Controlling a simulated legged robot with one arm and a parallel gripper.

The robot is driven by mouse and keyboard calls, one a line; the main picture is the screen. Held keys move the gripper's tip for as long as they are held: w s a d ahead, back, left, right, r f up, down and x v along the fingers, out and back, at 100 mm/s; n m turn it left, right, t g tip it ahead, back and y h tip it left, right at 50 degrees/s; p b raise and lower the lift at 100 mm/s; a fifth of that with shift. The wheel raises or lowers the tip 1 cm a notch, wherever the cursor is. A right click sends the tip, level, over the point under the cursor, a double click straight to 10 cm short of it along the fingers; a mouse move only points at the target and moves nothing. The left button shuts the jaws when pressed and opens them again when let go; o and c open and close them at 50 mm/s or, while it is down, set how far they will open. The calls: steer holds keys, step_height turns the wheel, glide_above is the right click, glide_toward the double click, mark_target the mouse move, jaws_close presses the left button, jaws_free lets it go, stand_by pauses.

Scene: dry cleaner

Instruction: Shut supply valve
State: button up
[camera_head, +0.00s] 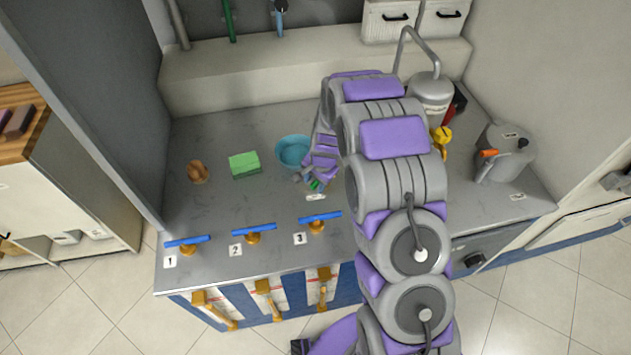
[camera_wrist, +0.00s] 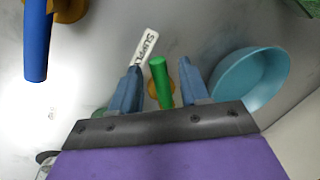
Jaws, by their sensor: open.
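The supply valve has a green handle (camera_wrist: 162,80) on a brass base, beside a white label reading SUPPLY (camera_wrist: 145,45). In the head view a small part of the green handle (camera_head: 316,184) shows beside my gripper (camera_head: 306,178), just behind the label (camera_head: 316,197). In the wrist view my gripper (camera_wrist: 160,88) is open, with one blue-grey finger on each side of the green handle. I cannot tell whether either finger touches it. The lower part of the valve is partly hidden by my gripper.
A blue bowl (camera_head: 293,151) stands close to my gripper. Three blue-handled valves (camera_head: 188,240) (camera_head: 253,229) (camera_head: 319,217), numbered 1 to 3, line the counter's front. A green sponge (camera_head: 244,164) and brown object (camera_head: 197,172) lie left; a grey jug (camera_head: 503,152) stands right.

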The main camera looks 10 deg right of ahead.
steer(key=shift+c, duration=0.3)
jaws_close()
steer(key=shift+r, duration=0.1)
